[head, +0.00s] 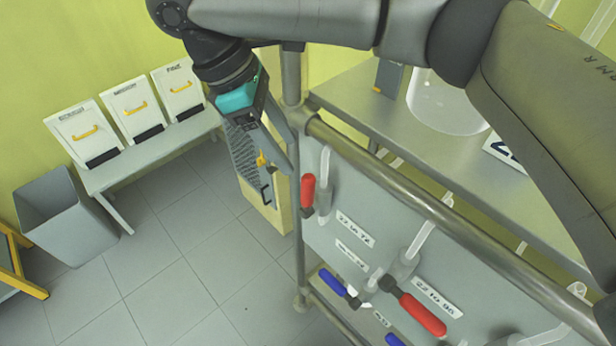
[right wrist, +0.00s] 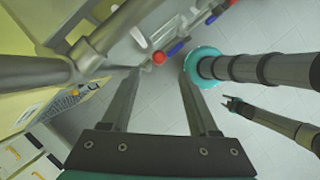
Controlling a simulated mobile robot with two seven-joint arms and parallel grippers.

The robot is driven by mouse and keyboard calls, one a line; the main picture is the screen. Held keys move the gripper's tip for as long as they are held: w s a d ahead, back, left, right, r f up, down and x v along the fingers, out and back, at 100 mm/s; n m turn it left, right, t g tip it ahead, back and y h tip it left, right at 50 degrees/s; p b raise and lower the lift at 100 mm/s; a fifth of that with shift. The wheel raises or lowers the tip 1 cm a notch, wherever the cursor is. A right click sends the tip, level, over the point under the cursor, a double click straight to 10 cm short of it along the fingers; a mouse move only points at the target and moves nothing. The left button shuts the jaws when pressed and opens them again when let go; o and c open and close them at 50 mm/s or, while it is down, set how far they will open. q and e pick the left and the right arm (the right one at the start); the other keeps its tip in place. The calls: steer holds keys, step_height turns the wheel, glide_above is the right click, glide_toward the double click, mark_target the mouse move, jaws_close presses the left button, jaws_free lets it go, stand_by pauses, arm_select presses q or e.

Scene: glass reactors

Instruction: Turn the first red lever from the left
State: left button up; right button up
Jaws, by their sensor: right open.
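The first red lever from the left (head: 308,192) is on the grey panel (head: 350,205), its red handle upright beside a valve. In the right wrist view its red end (right wrist: 158,58) shows beyond and between my fingertips. My right gripper (head: 277,182) is open and empty, left of this lever and apart from it. Its two fingers (right wrist: 158,78) also show in the right wrist view. A second red lever (head: 422,313) sits lower right, slanted. My left gripper (right wrist: 233,104) shows small at the right of the wrist view; its jaw state is unclear.
Blue levers (head: 332,282) sit lower on the panel. A metal rail (head: 430,205) runs along its top, with a post (head: 296,150) at its left end. A glass vessel (head: 445,105) stands behind. A bin (head: 65,215) and white boxes (head: 132,108) are left; the floor between is clear.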

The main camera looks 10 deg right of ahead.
mark_target(305, 176)
steer(key=x, duration=0.9)
steer(key=shift+w, duration=0.1)
steer(key=shift+d+f, duration=0.1)
steer(key=shift+f, duration=0.15)
arm_select(q)
steer(key=shift+w+a+f, duration=0.1)
steer(key=shift+w+f, duration=0.05)
steer(key=shift+w, duration=0.4)
steer(key=shift+w+f, duration=0.1)
steer(key=shift+w, duration=0.45)
arm_select(e)
steer(key=shift+f, duration=0.2)
jaws_close()
